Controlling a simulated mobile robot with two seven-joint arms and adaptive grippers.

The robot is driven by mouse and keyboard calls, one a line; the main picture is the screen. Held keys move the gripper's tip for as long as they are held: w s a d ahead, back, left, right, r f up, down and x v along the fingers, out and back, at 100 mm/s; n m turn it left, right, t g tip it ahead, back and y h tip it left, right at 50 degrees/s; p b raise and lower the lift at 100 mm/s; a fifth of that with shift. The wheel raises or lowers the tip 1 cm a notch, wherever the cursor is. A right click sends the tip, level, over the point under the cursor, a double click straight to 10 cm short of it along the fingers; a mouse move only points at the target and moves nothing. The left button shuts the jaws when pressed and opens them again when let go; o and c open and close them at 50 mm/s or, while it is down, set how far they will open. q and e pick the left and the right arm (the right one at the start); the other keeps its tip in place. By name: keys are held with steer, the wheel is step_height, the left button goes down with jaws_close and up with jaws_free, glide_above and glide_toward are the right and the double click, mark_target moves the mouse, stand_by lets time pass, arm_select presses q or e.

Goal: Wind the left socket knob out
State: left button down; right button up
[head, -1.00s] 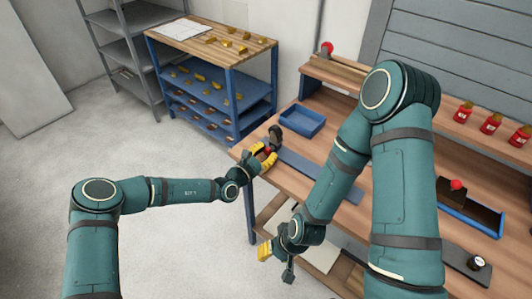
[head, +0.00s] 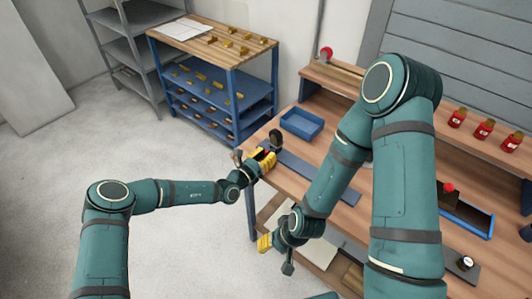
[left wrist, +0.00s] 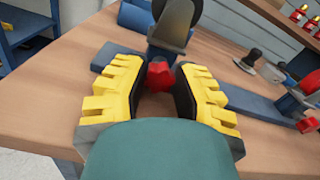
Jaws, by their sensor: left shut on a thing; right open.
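The left socket's red knob (left wrist: 160,75) sits between the two yellow, dark-padded fingers of my left gripper (left wrist: 158,90) in the left wrist view. The gripper is shut on it. A dark grey rounded upright part (left wrist: 172,22) stands just behind the knob; it also shows in the head view (head: 276,137). In the head view my left gripper (head: 263,158) is at the bench's left corner, and the knob is mostly hidden by the fingers. My right gripper (head: 265,243) is open and empty, low beside the bench's front edge.
A long blue-grey bar (head: 320,177) lies along the wooden bench. A blue tray (head: 302,124) stands behind it. Another red-knobbed part (left wrist: 304,85) shows at right in the left wrist view. Red bottles (head: 484,129) stand on the back shelf. A blue shelved cart (head: 220,85) stands beyond.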

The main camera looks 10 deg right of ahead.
arm_select(q)
steer(key=c, duration=0.7)
jaws_free()
steer(key=shift+d, duration=0.1)
steer(key=v, duration=1.2)
